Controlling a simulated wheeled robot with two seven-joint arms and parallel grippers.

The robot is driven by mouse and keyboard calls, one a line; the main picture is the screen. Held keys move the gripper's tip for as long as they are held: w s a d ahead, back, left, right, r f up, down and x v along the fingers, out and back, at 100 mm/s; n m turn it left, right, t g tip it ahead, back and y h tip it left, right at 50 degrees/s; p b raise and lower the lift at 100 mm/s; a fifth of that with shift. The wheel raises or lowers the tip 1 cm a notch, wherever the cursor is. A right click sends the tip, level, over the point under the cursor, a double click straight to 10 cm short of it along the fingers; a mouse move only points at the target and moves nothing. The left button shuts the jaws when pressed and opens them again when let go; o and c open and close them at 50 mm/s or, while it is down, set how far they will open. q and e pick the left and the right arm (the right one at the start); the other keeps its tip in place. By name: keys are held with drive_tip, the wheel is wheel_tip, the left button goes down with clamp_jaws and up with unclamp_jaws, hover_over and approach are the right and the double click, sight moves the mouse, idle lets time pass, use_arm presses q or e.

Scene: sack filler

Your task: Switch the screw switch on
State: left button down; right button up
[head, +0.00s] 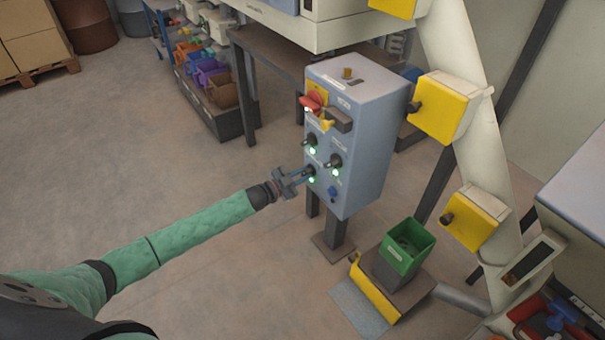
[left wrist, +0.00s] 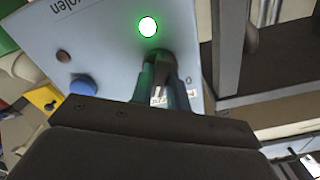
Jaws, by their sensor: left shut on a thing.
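The grey-blue control box (head: 365,150) stands on a post and carries several dark rotary switches, with green lamps glowing beside them. My left gripper (head: 303,176) reaches its front face at the lower left switch (head: 311,170). In the left wrist view the gripper's fingers (left wrist: 162,88) are shut around this dark switch knob (left wrist: 160,64). A lamp (left wrist: 148,27) next to it glows white-green. The fingers hide part of the knob and the marks around it; a "0" shows to the right. The label is cut off, so I cannot confirm the switch's name. My right gripper is out of view.
A blue button (head: 333,193) sits to the lower right of the held switch. A red and yellow main switch (head: 314,103) sits higher up. A green bin (head: 409,246) stands right of the post. The floor to the left (head: 130,150) is clear.

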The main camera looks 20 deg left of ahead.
use_arm(q)
drive_tip(key=shift+m, duration=1.1)
drive_tip(key=c, duration=1.4)
unclamp_jaws()
drive_tip(key=shift+o, duration=0.2)
drive_tip(key=v, duration=0.8)
